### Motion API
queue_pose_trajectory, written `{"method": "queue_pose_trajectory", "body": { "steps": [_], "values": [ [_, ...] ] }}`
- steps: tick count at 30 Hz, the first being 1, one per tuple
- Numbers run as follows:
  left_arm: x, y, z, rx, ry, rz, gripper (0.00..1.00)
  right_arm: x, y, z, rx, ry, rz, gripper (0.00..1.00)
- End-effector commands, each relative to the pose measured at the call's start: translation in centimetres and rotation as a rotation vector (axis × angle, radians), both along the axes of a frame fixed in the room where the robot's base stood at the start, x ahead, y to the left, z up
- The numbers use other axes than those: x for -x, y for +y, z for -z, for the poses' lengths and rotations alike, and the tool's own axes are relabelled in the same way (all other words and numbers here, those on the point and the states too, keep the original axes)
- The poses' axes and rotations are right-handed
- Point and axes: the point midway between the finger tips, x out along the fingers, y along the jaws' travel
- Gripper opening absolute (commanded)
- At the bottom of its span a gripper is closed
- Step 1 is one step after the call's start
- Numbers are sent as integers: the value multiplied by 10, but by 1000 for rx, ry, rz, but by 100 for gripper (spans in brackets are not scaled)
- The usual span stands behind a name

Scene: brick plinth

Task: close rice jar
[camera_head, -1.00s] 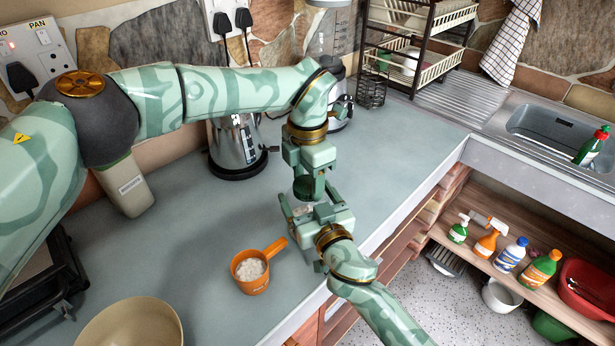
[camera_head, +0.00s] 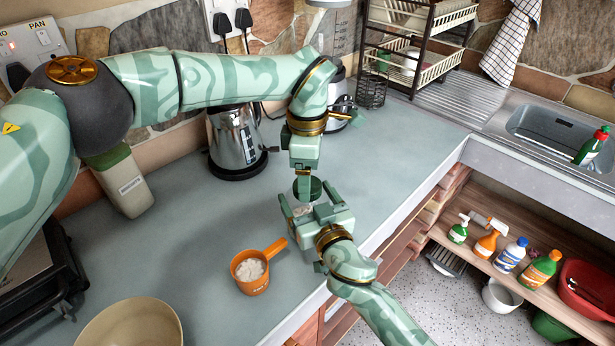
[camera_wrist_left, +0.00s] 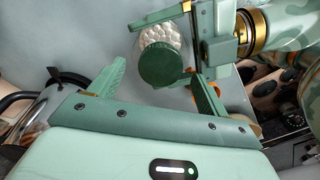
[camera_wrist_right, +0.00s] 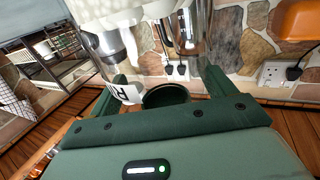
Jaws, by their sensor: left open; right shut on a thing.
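The rice jar (camera_wrist_left: 162,30) is clear, full of white grains, and held by my right gripper (camera_head: 298,212), whose fingers are shut on its side. A white label (camera_wrist_right: 122,92) shows in the right wrist view. The round green lid (camera_wrist_left: 162,64) lies over the jar's mouth end; I cannot tell whether it is screwed tight. It also shows in the head view (camera_head: 310,187). My left gripper (camera_wrist_left: 155,88) is open, its fingers apart on either side below the lid. In the head view the left gripper hangs just above the lid and partly hides it.
An orange cup (camera_head: 250,281) of white grains stands on the counter below the jar. A steel kettle (camera_head: 235,145) stands behind, a beige bowl (camera_head: 135,325) at front left. The counter (camera_head: 400,145) to the right is clear; its front edge is close.

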Motion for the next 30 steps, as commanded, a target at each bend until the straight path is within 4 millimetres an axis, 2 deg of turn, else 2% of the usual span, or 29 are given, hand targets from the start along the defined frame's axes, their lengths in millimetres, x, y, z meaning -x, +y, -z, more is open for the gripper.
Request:
{"method": "queue_pose_trajectory", "body": {
  "steps": [6,12,18,26,27,29,30],
  "values": [
    [-1,0,-48,2,-5,0,77,0,0,1,0,2,0,19],
    [-1,0,-84,0,-3,0,77,0,0,1,0,2,0,19],
    [0,0,-100,0,-1,1,77,0,0,1,0,2,0,19],
    [0,0,-102,1,0,2,77,0,0,1,0,2,0,19],
    [0,0,-102,1,0,2,77,0,0,1,0,2,0,85],
    [0,0,-101,1,0,1,77,0,0,1,0,2,0,100],
    [0,0,-101,1,0,2,77,0,0,1,0,2,0,100]
  ]
}}
